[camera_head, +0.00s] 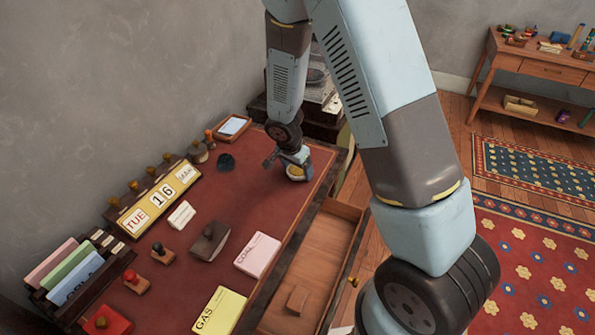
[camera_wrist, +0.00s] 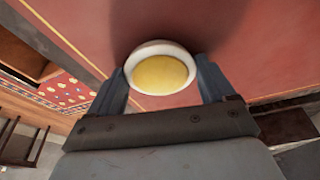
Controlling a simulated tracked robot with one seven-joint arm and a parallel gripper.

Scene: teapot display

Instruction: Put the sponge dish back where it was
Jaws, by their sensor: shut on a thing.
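The sponge dish (camera_head: 296,173) is a small white round dish with a yellow sponge in it. It is at the far right part of the red desk top (camera_head: 255,196), near the right edge. In the wrist view the dish (camera_wrist: 160,69) sits between the two fingers, upright or nearly so. My gripper (camera_wrist: 162,84) is shut on it, with one finger on each side. In the head view my gripper (camera_head: 291,161) hides part of the dish. I cannot tell whether the dish touches the desk.
A dark round patch (camera_head: 226,162) lies left of the dish. A framed pad (camera_head: 232,127) and stamps (camera_head: 198,152) stand at the back. A date block (camera_head: 158,198), pink cards (camera_head: 257,254) and yellow cards (camera_head: 219,311) lie nearer. An open drawer (camera_head: 318,262) juts out at right.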

